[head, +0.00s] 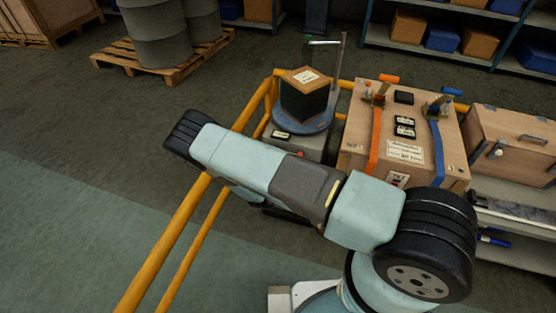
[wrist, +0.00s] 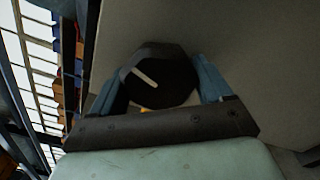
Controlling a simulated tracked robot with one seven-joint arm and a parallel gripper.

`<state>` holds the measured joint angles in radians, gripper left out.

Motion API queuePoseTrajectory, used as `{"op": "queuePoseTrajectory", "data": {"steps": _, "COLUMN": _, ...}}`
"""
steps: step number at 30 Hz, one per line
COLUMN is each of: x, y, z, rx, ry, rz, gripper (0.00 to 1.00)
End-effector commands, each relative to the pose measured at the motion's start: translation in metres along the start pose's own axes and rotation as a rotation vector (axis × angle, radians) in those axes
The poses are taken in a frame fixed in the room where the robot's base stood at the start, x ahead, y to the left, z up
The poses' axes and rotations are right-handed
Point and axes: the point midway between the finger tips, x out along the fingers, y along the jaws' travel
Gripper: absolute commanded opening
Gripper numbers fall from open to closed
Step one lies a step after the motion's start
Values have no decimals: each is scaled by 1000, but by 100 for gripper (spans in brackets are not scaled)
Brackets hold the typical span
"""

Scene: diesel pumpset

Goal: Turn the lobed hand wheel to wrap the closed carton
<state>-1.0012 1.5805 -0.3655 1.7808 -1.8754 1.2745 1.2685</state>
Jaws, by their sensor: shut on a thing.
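The closed carton (head: 305,76) stands on a round blue turntable (head: 303,119) in the head view. Its top is brown with a white label, and its sides look dark. The lobed hand wheel (wrist: 172,82) is black with a white line mark, in the middle of the wrist view. My gripper (wrist: 160,88) has its two blue fingers on either side of the wheel and is shut on it. The wheel's outline is partly hidden by the fingers and is dark. In the head view my arm hides the wheel and the gripper.
A yellow rail (head: 182,224) runs beside my arm. A wooden crate with orange and blue straps (head: 378,140) stands right of the turntable, with a wooden box (head: 515,143) further right. A metal post (head: 340,62) rises behind the carton. Grey drums (head: 158,30) stand on a pallet.

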Motion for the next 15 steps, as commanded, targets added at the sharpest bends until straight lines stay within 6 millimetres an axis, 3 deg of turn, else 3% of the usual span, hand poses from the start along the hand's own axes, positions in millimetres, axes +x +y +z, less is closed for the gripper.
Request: {"op": "queuePoseTrajectory", "data": {"steps": 15, "x": -2, "y": -3, "z": 0, "rx": 183, "ry": 2, "rz": -6, "gripper": 48}}
